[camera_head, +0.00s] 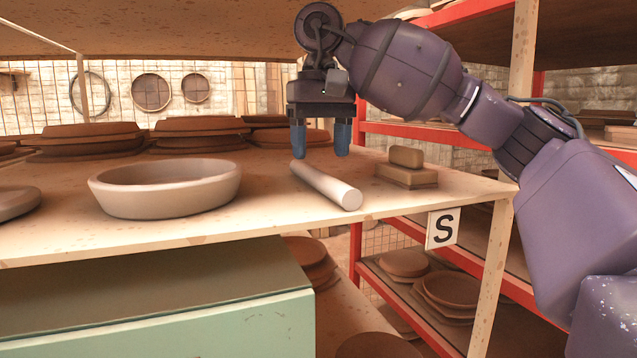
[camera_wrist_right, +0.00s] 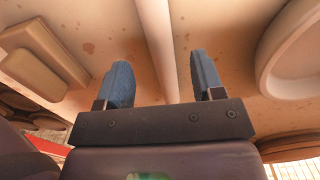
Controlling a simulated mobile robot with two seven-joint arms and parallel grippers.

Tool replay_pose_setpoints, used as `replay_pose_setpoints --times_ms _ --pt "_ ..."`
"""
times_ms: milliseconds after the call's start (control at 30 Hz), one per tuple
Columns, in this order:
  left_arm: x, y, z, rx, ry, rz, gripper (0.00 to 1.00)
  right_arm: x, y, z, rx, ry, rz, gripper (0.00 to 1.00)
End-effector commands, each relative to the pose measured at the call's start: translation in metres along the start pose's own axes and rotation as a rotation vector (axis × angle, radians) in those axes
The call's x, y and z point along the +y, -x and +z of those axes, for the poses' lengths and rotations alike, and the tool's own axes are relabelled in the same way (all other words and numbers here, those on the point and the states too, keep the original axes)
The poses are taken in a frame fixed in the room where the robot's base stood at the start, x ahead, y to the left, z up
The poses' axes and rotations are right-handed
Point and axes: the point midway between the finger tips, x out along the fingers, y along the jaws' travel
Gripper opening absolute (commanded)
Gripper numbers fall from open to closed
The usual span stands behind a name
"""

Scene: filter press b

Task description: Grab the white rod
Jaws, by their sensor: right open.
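The white rod (camera_head: 327,186) lies flat on the spotted wooden shelf, its near end pointing to the front right. It also shows in the right wrist view (camera_wrist_right: 160,45), running between the two fingers. My right gripper (camera_head: 321,142) is above the rod's far part, pointing down, with its blue fingers spread apart. In the right wrist view the open gripper (camera_wrist_right: 162,80) has one finger on each side of the rod's line, with nothing held. I cannot tell from these views how far above the rod the fingertips are. My left gripper is not in view.
A shallow round dish (camera_head: 166,190) stands left of the rod on the shelf (camera_head: 268,214). Two stacked tan blocks (camera_head: 406,168) sit to its right. Several brown plates (camera_head: 90,138) are stacked behind. A green cabinet (camera_head: 160,305) stands below the front edge.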

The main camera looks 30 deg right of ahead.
Motion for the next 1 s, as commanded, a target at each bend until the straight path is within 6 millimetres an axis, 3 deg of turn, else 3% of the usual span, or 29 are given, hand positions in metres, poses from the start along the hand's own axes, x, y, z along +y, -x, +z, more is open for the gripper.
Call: replay_pose_setpoints --times_ms 367,633,1000 --pt "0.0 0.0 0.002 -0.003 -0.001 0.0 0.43 0.0 -0.044 -0.009 -0.002 -0.001 0.001 0.62" --pt "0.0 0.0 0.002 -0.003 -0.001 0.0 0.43 0.0 -0.048 -0.009 -0.001 0.0 0.0 0.62" --pt "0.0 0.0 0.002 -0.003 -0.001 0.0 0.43 0.0 -0.048 -0.009 -0.001 0.0 0.0 0.05"
